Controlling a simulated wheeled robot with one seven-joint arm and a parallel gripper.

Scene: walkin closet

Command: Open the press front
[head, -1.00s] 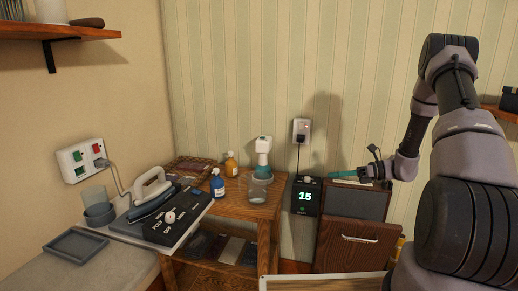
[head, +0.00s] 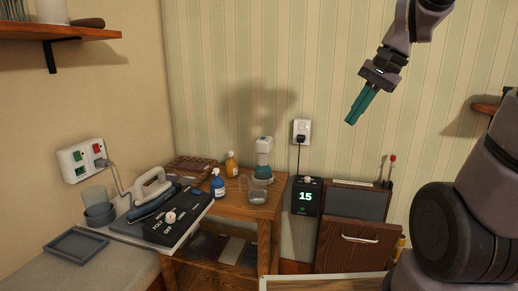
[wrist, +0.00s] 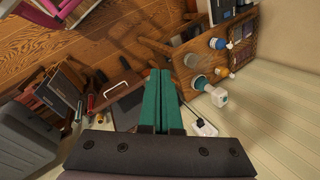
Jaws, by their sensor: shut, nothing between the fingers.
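The press (head: 357,204) stands against the striped wall, right of the wooden side table. Its wooden front (head: 345,250) carries a pale bar handle (head: 359,239), and a dark panel lies above it. My gripper (head: 352,119) is shut and empty, high above the press, with teal fingers pointing down and left. In the wrist view my shut fingers (wrist: 159,76) partly cover the scene, and the press's handle (wrist: 124,85) shows to their left. Nothing touches the front.
The side table (head: 250,209) holds bottles, a glass beaker (head: 258,190) and a white-and-teal device (head: 264,160). An iron (head: 152,188) and a dial panel (head: 168,221) sit on the left counter. A pale-rimmed box edge (head: 322,281) lies in front of the press. A plug (head: 301,132) is above.

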